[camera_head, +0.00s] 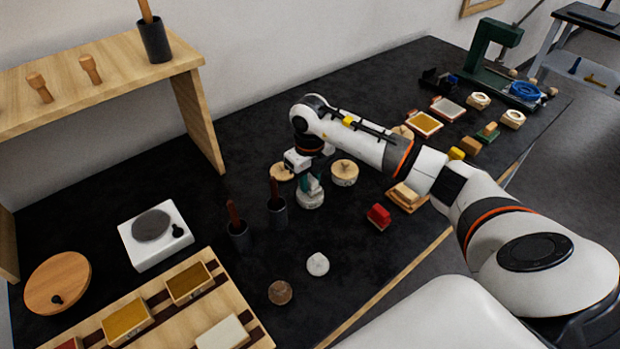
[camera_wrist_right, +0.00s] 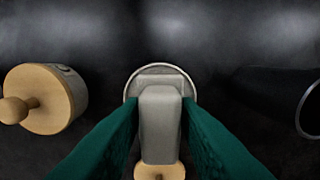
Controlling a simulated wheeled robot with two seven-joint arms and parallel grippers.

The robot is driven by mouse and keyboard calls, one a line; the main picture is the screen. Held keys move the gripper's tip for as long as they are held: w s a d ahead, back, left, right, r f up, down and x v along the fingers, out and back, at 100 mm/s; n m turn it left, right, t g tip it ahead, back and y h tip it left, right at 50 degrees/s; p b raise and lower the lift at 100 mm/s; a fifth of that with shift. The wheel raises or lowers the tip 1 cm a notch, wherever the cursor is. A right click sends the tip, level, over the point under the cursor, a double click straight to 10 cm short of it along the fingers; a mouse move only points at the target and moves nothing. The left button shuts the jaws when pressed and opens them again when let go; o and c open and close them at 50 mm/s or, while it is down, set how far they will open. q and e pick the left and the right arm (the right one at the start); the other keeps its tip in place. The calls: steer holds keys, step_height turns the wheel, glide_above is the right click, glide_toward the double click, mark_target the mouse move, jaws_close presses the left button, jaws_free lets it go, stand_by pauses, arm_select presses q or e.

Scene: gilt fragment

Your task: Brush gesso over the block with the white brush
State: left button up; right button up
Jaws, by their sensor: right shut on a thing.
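My right gripper (camera_head: 311,182) points down at a pale grey, round pot (camera_head: 310,199) on the dark table. In the right wrist view its green fingers (camera_wrist_right: 160,120) are shut on a pale grey, knob-like piece (camera_wrist_right: 160,110) above the pot's round rim (camera_wrist_right: 160,70). I cannot tell whether this piece is a lid or part of the pot. Two dark cups (camera_head: 238,236) (camera_head: 278,213) hold brown-handled tools; no white brush can be made out. A wooden block (camera_head: 405,194) lies on a small tray, and a pale block (camera_head: 223,333) lies on the wooden rack. My left gripper is out of view.
Wood-topped pots (camera_head: 344,173) (camera_head: 282,171) stand close to the gripper. Several small items fill the back right.

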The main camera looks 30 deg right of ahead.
mark_target(310, 177)
steer(key=shift+f+b, duration=0.4)
steer(key=shift+f, duration=0.1)
stand_by(1.2)
steer(key=shift+r, duration=0.1)
steer(key=shift+r+p, duration=2.35)
steer(key=shift+r, duration=1.15)
steer(key=shift+f, duration=0.1)
